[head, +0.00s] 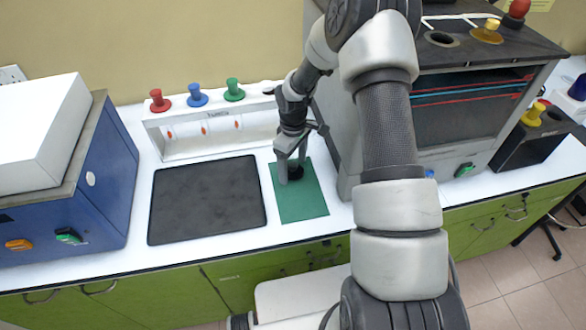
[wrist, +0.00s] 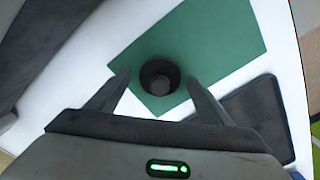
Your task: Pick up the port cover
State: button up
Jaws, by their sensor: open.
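The port cover (wrist: 160,77) is a small dark round piece standing on the green mat (wrist: 212,40) in the wrist view. In the head view it shows as a dark spot (head: 296,173) on the green mat (head: 303,204), partly hidden by my fingers. My gripper (head: 291,172) is over the upper part of the mat. In the wrist view my gripper (wrist: 160,82) is open, with one finger to each side of the port cover and a visible gap on both sides. I cannot tell the exact height of the fingertips above the mat.
A black tray (head: 207,200) lies left of the mat. A white rack (head: 180,150) with red, blue and green stoppered tubes stands behind. A blue machine (head: 85,190) is at the left. A large grey machine (head: 345,150) stands close to the right of my gripper.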

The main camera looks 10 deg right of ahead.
jog(key=c, duration=1.2)
